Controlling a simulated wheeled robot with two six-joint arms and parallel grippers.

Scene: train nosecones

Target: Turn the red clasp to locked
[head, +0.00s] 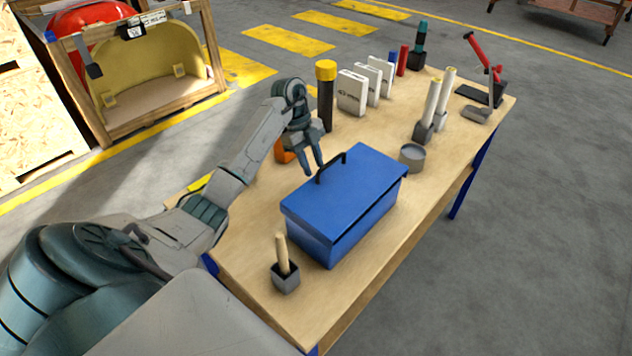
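I cannot make out a red clasp for certain. A wooden crate (103,135) stands on the floor at the upper left, with a yellow nosecone (150,62) inside and a red rounded shape (85,25) behind its top beam. Dark fittings sit on the crate's frame, one on the top beam (131,31) and one at the left (90,62). My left gripper (314,164) hangs over the workbench, fingers pointing down, close to the black handle of the blue toolbox. Its finger gap is too small to judge. My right gripper is out of view.
The workbench (440,190) holds the blue toolbox (345,205), a yellow-capped black cylinder (325,95), white boxes (352,92), a grey tin (412,157), a brush (284,268) and a red-armed tool (484,65). Open floor (530,240) lies to the right.

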